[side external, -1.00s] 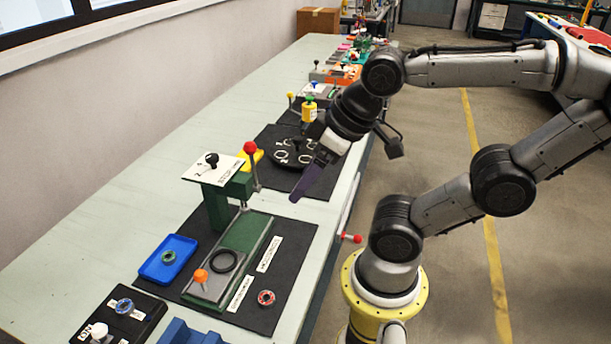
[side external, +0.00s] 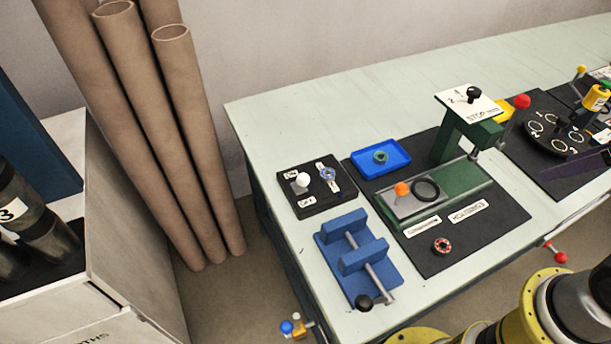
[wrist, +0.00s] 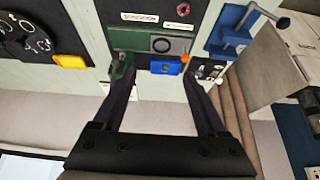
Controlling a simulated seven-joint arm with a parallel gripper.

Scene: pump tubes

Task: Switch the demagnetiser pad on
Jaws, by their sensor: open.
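A black pad box with a white knob (side external: 303,180) and small white labels stands near the table's left end; I take it for the demagnetiser pad (side external: 322,201). A blue ring-shaped part (side external: 328,174) lies on its right side. The knob sits between the labels; which setting it marks is too small to tell. In the wrist view the pad (wrist: 210,70) is small, near the right fingertip and partly hidden. My gripper (wrist: 158,72) is open and empty, its two dark purple fingers apart. In the side view only one finger (side external: 577,174) shows, at the right edge, well away from the pad.
Beside the pad are a blue tray (side external: 362,170) with a green ring, a blue stand (side external: 372,283) with a black-knobbed lever, and a green press (side external: 457,187) with a red-knobbed lever. A dial plate (side external: 540,131) is farther right. Cardboard tubes (side external: 170,110) stand left of the table.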

